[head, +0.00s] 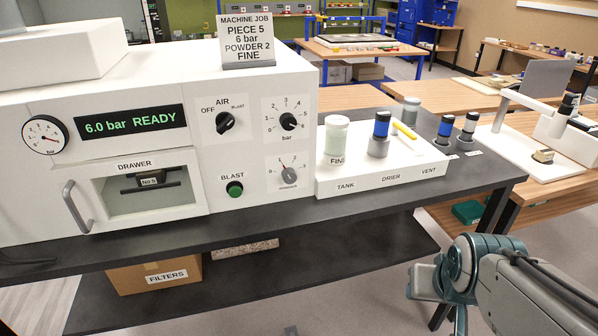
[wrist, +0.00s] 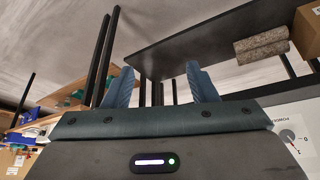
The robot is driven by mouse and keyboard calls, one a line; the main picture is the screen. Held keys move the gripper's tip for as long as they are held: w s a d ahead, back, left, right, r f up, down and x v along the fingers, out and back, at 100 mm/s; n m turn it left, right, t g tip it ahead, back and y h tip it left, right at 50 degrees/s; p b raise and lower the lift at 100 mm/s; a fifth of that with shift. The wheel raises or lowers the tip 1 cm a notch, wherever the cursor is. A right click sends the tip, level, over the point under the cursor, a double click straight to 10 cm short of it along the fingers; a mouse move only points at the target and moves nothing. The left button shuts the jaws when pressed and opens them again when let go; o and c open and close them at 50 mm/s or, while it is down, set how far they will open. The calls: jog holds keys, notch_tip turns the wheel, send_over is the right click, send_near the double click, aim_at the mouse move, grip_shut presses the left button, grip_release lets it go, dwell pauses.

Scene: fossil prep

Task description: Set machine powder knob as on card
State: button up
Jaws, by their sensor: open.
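The job card (head: 247,40) on the machine reads piece 5, 6 bar, powder 2, fine. The powder knob (head: 289,177) is a grey dial low on the white machine's front (head: 240,160), right of the green blast button. Its pointer leans up and slightly left, near the 1; the small marks are hard to read. The upside-down wrist view shows part of this dial (wrist: 291,136) at the lower right edge. My gripper (wrist: 163,75) is open and empty, its two fingers well apart. In the head view my arm's end is at lower right, away from the knob.
The black bar knob (head: 288,121) sits just above the powder knob, and the air knob (head: 225,122) is left of it. A white tray (head: 340,186) with a jar and bottles stands right of the dial. The dark bench's front edge (head: 270,238) lies below.

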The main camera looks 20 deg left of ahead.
jog(key=w+a+f+n+t+y+b, duration=0.1)
jog(key=w+a+n+t+y+b, duration=0.3)
jog(key=w+a, duration=0.6)
jog(key=t+y+p, duration=0.5)
jog(key=t, duration=0.1)
send_near(291, 179)
jog(key=shift+n, duration=0.3)
jog(key=p+x, duration=0.2)
jog(key=x, duration=0.7)
jog(key=c, duration=1)
